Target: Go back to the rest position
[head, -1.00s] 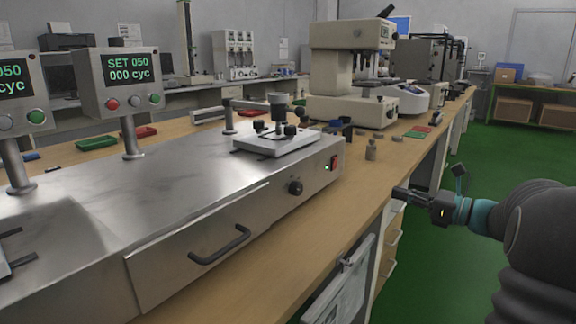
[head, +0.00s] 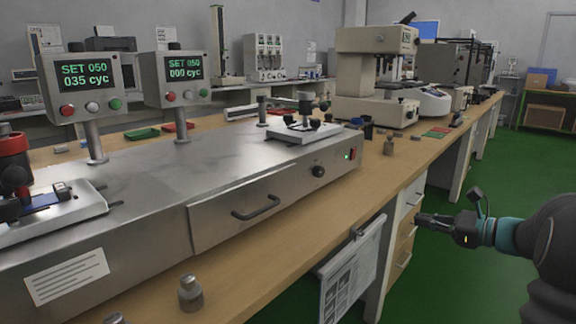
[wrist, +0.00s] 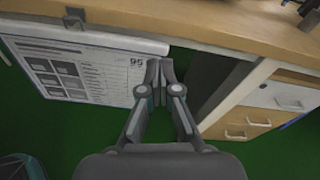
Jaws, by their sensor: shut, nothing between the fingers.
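My gripper (head: 428,220) is in front of the bench, over the green floor at the right of the head view. It points left toward the bench front and touches nothing. In the wrist view my gripper (wrist: 160,75) has its two fingers together and nothing between them. The bench (head: 285,240) has a wooden top with a long steel test machine (head: 190,170) on it. My arm comes in from the right edge.
A clipboard with a printed sheet (head: 352,270) hangs on the bench front, close to my gripper; it also shows in the wrist view (wrist: 80,70). Drawers (head: 402,245) are beside it. Metal weights (head: 190,293) stand near the bench edge. The green floor (head: 480,180) is clear.

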